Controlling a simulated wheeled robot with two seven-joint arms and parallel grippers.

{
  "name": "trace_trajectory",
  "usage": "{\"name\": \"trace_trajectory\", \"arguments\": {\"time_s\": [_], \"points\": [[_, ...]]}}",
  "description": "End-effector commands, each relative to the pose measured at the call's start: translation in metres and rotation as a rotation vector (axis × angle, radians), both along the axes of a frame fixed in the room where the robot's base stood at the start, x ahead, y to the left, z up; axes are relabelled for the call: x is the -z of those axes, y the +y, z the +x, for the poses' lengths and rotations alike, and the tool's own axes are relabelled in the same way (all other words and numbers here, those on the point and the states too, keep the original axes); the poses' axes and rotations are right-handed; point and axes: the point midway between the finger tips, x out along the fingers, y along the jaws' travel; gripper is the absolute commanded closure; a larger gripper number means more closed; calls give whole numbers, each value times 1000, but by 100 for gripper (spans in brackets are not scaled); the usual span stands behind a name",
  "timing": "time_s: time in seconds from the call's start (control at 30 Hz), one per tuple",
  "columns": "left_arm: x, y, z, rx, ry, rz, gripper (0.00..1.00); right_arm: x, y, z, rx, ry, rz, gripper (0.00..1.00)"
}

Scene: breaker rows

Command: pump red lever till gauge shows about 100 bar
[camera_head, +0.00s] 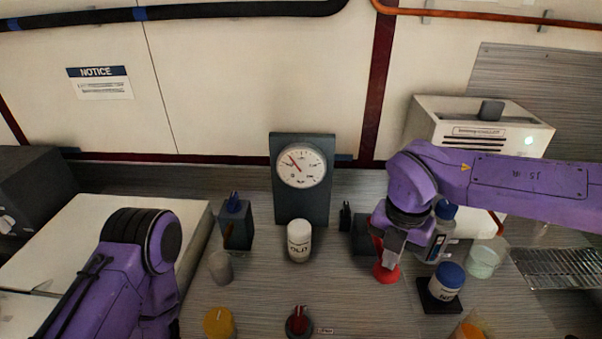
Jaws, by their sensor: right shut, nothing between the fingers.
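The gauge (302,167) has a round white face on a dark upright panel at the back centre. Its red needle points to the upper left; the scale numbers are too small to read. The red lever (386,273) shows as a red piece right under my right gripper (390,255), which hides much of it. My right gripper points down, shut and empty, at the lever's top; I cannot tell whether they touch. My left arm comes in at the lower left, and its gripper is not in view.
A white jar (299,241) stands before the gauge panel. A blue-lidded jar (447,282) and a clear cup (486,258) stand right of my gripper. A wire rack (560,268) lies at the right.

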Motion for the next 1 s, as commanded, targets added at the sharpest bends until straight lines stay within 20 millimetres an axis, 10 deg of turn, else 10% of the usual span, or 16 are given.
{"name": "trace_trajectory", "arguments": {"time_s": [1.0], "points": [[29,0,0,0,0,0,100,41,-1,1,1,-3,-1,100]]}}
